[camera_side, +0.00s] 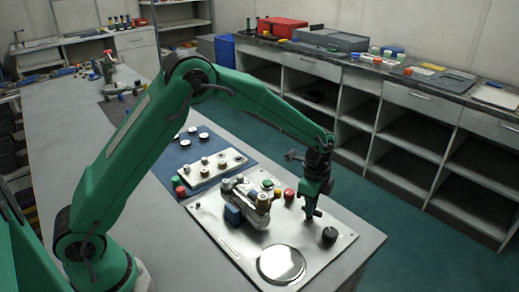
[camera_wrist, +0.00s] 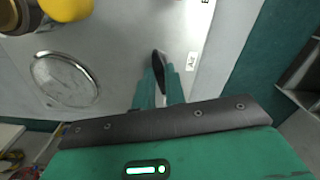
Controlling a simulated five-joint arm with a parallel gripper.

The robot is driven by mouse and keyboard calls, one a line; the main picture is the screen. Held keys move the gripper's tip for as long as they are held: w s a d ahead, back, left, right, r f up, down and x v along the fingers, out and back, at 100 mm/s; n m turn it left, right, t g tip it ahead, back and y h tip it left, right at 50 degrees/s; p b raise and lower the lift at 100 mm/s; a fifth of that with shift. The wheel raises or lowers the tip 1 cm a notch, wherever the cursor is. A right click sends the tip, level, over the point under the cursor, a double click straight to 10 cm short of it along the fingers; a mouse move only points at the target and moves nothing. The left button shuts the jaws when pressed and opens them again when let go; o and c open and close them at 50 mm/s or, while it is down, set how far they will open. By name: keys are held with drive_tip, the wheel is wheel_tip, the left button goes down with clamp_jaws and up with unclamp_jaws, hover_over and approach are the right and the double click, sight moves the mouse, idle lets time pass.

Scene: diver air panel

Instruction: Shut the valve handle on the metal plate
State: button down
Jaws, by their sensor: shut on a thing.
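The metal plate (camera_side: 226,238) lies on the bench and also fills the upper part of the wrist view (camera_wrist: 125,40). My gripper (camera_side: 312,213) is low over the plate's right part, pointing down. In the wrist view my gripper's fingers (camera_wrist: 158,82) are closed around a narrow black handle (camera_wrist: 157,60), whose far end shows between the fingertips. The rest of the handle is hidden by the fingers. In the side view the grip point is too small to make out.
A smaller white panel (camera_side: 210,168) lies behind. The plate's near left area is clear.

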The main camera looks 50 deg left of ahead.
drive_tip(key=shift+m, duration=1.7)
drive_tip(key=shift+r, duration=0.1)
drive_tip(key=c, duration=1.5)
unclamp_jaws()
drive_tip(key=shift+o, duration=0.2)
drive_tip(key=shift+r, duration=3.85)
